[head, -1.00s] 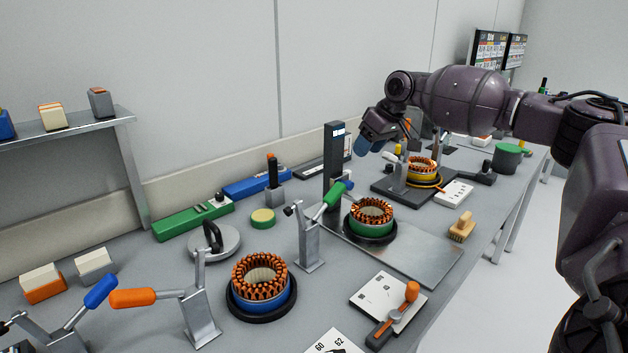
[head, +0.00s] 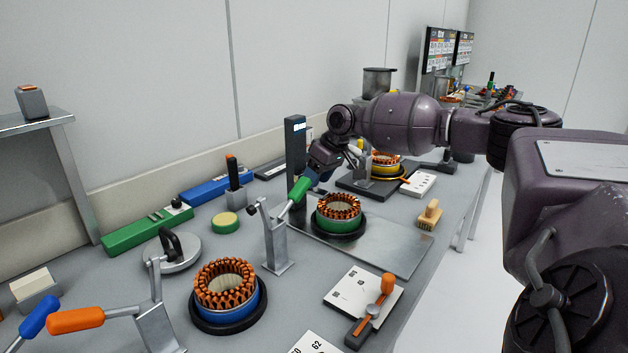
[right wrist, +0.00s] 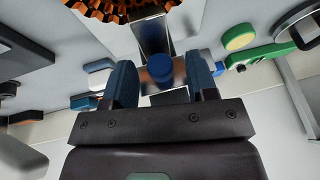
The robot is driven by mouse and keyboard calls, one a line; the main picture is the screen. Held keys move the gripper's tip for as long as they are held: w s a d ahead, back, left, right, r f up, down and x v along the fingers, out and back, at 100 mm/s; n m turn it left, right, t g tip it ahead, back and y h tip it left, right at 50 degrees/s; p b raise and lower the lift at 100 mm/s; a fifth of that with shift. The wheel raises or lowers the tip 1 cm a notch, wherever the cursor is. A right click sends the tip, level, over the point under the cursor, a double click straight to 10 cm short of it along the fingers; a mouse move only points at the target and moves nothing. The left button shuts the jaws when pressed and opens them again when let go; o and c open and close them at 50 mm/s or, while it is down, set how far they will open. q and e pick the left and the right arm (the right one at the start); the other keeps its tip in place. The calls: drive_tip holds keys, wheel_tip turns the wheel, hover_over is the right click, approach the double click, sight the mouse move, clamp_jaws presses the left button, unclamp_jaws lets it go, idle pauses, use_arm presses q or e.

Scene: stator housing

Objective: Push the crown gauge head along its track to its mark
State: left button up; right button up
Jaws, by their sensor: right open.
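A dark upright post (head: 295,150) with a small lit display stands behind the green-based stator (head: 338,215); I take it for the crown gauge's track. My right gripper (head: 312,174) is by this post, just above the green clamp handle. In the right wrist view my right gripper (right wrist: 162,82) is open, with one dark blue finger on each side of a round blue knob (right wrist: 160,68), which looks like part of the gauge head. I cannot tell whether the fingers touch it. The mark cannot be made out. My left gripper is not in view.
A toggle clamp (head: 277,240) with a green handle stands just left of the green stator. The blue-based stator (head: 228,312) is nearer. A card with an orange-handled lever (head: 370,315) lies at front right. The metal plate (head: 400,250) has bare room right of the stator.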

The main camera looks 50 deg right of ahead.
idle(0.3)
drive_tip(key=shift+c, duration=1.1)
drive_tip(key=shift+f, duration=0.1)
clamp_jaws()
drive_tip(key=shift+w, duration=0.1)
